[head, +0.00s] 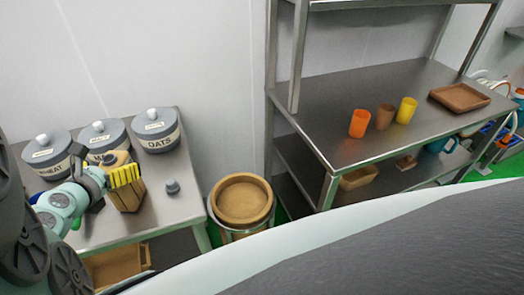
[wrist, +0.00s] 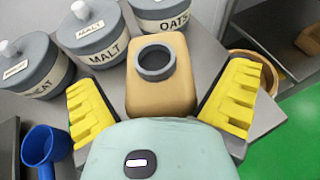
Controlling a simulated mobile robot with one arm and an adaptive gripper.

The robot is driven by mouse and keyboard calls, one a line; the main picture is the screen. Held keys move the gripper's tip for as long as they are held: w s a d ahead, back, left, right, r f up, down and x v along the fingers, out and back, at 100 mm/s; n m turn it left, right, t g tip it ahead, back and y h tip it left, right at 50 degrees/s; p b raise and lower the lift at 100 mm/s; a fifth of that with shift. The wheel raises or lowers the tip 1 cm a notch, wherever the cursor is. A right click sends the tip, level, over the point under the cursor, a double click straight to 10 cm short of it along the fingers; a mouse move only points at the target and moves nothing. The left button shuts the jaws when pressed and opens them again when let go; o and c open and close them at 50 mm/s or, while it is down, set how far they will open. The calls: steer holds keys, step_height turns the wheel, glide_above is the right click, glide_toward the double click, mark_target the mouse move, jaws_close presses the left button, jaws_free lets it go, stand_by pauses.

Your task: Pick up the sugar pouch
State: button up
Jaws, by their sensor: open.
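A tan pouch with an open dark grey ring-shaped neck, which I take to be the sugar pouch (wrist: 160,92), stands upright on the steel table. It also shows in the head view (head: 127,198), partly covered by my gripper. My gripper (wrist: 163,106) is open, with one yellow ribbed finger on each side of the pouch. Gaps show between the fingers and the pouch in the wrist view. In the head view my gripper (head: 124,176) is at the upper part of the pouch. No label on the pouch is visible, and its lower part is hidden in the wrist view.
Grey canisters marked WHEAT (head: 45,152), MALT (wrist: 92,36) and OATS (head: 155,130) stand close behind the pouch. A small grey cap (head: 172,187) lies to its right. A blue mug (wrist: 45,148) is at the left. A round wooden-topped bin (head: 240,200) stands beside the table (head: 185,205).

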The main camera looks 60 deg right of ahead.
steer(key=c, duration=1.4)
steer(key=shift+r, duration=0.1)
